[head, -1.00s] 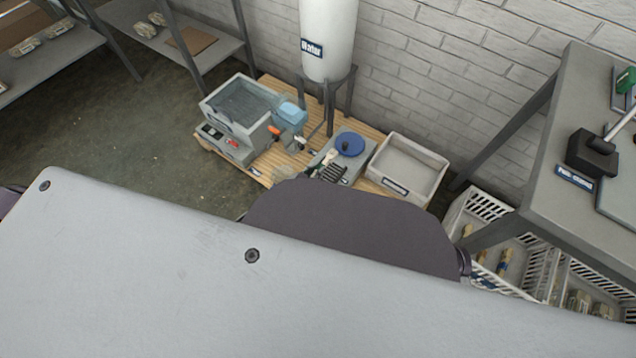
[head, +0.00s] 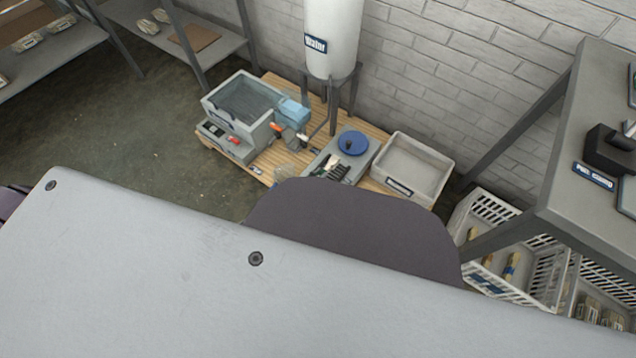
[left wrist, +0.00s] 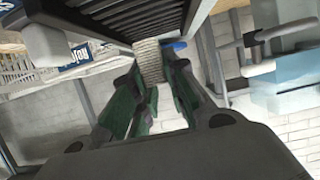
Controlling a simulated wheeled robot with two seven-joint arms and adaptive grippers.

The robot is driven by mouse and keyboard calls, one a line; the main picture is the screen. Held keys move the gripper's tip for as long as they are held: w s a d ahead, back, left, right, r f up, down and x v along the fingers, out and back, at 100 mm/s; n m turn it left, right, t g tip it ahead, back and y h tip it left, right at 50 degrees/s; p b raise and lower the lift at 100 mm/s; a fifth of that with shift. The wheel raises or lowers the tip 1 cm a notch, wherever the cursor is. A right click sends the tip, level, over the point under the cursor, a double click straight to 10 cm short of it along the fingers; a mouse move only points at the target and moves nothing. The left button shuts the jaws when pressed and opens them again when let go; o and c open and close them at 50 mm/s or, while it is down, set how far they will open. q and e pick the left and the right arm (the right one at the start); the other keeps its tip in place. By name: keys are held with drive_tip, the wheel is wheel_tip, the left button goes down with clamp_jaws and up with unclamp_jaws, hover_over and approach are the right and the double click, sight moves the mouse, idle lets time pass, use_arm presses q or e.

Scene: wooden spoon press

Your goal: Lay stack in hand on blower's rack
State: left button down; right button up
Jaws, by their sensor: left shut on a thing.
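In the left wrist view my left gripper (left wrist: 156,74) is shut on a small pale, ribbed stack (left wrist: 148,57). Its dark green fingers stand on either side of the stack. A dark slatted rack (left wrist: 125,20) lies just beyond the stack at the top of that view; I cannot tell whether they touch. In the head view, dark slats (head: 336,172) show beside a blue disc (head: 353,144) on a grey unit on the pallet. A large pale panel and a dark rounded part hide much of the head view. My right gripper is not in view.
A grey basin machine (head: 240,105), a light blue box (head: 292,112) and an empty grey bin (head: 412,165) stand on the wooden pallet. A water tank (head: 332,25) stands behind. A grey table (head: 585,110) and white crates (head: 490,205) are at right. Open floor (head: 130,125) lies left.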

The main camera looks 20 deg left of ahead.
use_arm(q)
drive_tip(key=shift+f+b, duration=1)
drive_tip(key=shift+f, duration=0.85)
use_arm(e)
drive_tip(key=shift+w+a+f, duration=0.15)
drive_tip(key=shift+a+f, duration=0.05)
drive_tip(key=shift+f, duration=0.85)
use_arm(q)
drive_tip(key=shift+f, duration=0.15)
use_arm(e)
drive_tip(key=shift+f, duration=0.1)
use_arm(q)
drive_tip(key=c, duration=1.4)
unclamp_jaws()
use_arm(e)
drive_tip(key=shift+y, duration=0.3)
use_arm(q)
drive_tip(key=shift+s+r, duration=0.1)
drive_tip(key=shift+r, duration=0.1)
drive_tip(key=shift+p+v, duration=0.7)
drive_tip(key=shift+v, duration=0.6)
drive_tip(key=shift+p+v, duration=1.95)
drive_tip(key=shift+v, duration=2.65)
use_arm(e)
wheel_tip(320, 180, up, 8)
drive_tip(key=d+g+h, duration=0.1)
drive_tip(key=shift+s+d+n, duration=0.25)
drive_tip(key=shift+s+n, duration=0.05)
